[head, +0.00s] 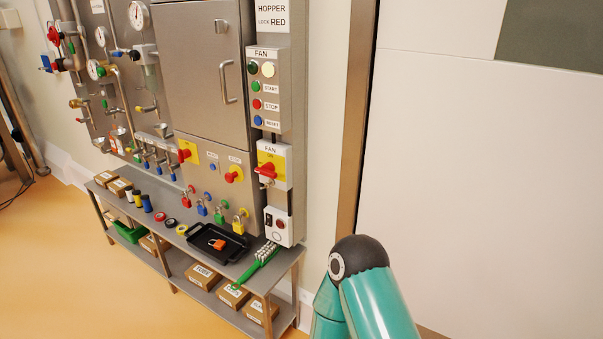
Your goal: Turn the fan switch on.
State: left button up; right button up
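The fan switch (272,165) is a red rotary handle on a yellow plate, under a label reading FAN, at the right side of the steel cabinet. The handle looks tilted, but I cannot read its marked position. Something small hangs just below the handle, too small to identify. Above it is a FAN button panel (266,95) with a green and a pale lamp and START, STOP and RESET buttons. A teal link of my arm shows at the bottom, to the right of the switch and apart from it. Neither gripper is in view.
A steel shelf (283,266) stands below the cabinet. On it are a black tray (226,252) with an orange padlock (217,243), a green brush (257,265) and tape rolls. Coloured padlocks (220,215) hang above. A white wall (480,190) fills the right side.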

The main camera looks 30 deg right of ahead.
aim_at(268, 170)
jog(key=z, duration=0.4)
jog(key=i, duration=1)
jog(key=u, duration=0.05)
